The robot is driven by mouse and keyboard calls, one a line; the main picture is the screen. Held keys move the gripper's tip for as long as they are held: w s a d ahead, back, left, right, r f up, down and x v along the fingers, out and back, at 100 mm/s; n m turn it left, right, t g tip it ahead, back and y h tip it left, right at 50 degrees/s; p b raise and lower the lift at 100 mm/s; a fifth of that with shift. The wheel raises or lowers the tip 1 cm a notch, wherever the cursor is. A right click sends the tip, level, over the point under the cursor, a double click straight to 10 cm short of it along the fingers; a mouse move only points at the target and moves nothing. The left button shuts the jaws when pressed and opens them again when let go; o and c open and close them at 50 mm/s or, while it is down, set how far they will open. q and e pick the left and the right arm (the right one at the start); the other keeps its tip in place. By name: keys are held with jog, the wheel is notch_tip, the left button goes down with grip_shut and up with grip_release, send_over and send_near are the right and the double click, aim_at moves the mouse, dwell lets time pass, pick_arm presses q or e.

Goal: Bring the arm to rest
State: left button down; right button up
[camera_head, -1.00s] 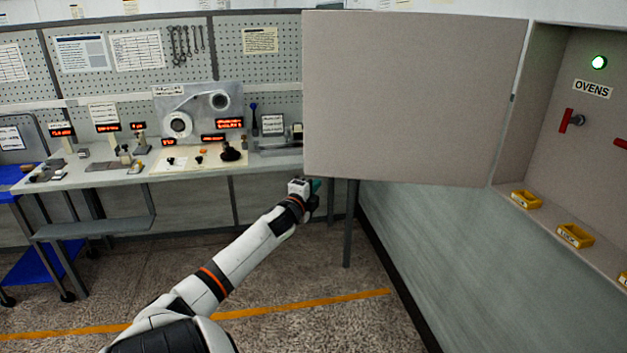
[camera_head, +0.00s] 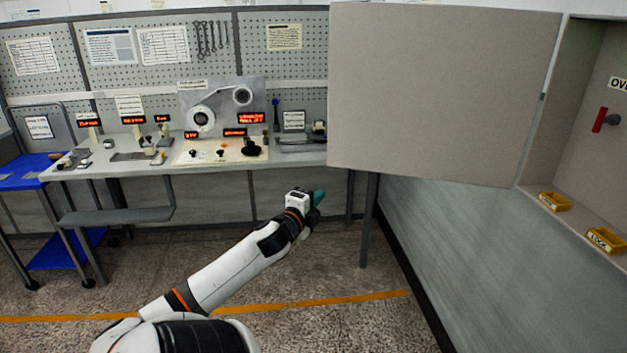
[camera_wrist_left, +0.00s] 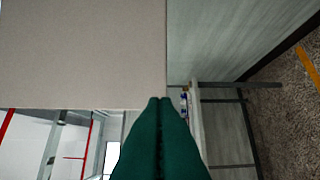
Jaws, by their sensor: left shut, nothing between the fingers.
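My left arm (camera_head: 235,272) reaches forward from the bottom of the head view. Its gripper (camera_head: 318,196) is in the air in front of the workbench, below the open cabinet door. In the left wrist view the green fingers (camera_wrist_left: 159,100) are together with nothing between them. My right gripper is in neither view.
The large open cabinet door (camera_head: 440,95) hangs above and to the right of my left gripper. The workbench (camera_head: 110,166) with the winding machine (camera_head: 222,108) stands behind. Yellow bins (camera_head: 555,201) sit on the cabinet ledge at right. A blue cart (camera_head: 25,172) stands at left. The floor in front is open.

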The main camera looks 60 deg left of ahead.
pick_arm(q)
jog(key=shift+v, duration=0.95)
jog(key=s+f+n+g+h, duration=0.1)
jog(key=s+f+n+g, duration=0.1)
jog(key=f, duration=0.8)
jog(key=s+f+n+g, duration=0.1)
jog(key=f+n+g, duration=0.1)
jog(key=f, duration=0.8)
jog(key=s+d+f+n+g+h, duration=0.1)
jog(key=s+d+f, duration=0.2)
jog(key=f, duration=0.5)
jog(key=s+d+f+n+g+h, duration=0.1)
jog(key=s+d+f+g, duration=0.15)
jog(key=f, duration=0.45)
jog(key=s+d+f+n+g+h, duration=0.1)
jog(key=s+d+f, duration=0.15)
jog(key=f, duration=0.55)
jog(key=s+d+f+g+h, duration=0.1)
jog(key=s+d+f+g, duration=0.1)
jog(key=s+d+f, duration=0.5)
jog(key=s+d+f+n+g+h+b, duration=0.1)
jog(key=s+d+f, duration=0.6)
jog(key=d, duration=0.7)
jog(key=s+d+f+n+g+h, duration=0.1)
jog(key=s+d+f+g+h, duration=0.2)
jog(key=s+d+f, duration=0.4)
jog(key=d, duration=0.4)
jog(key=shift+f, duration=0.35)
jog(key=shift+s+a, duration=0.1)
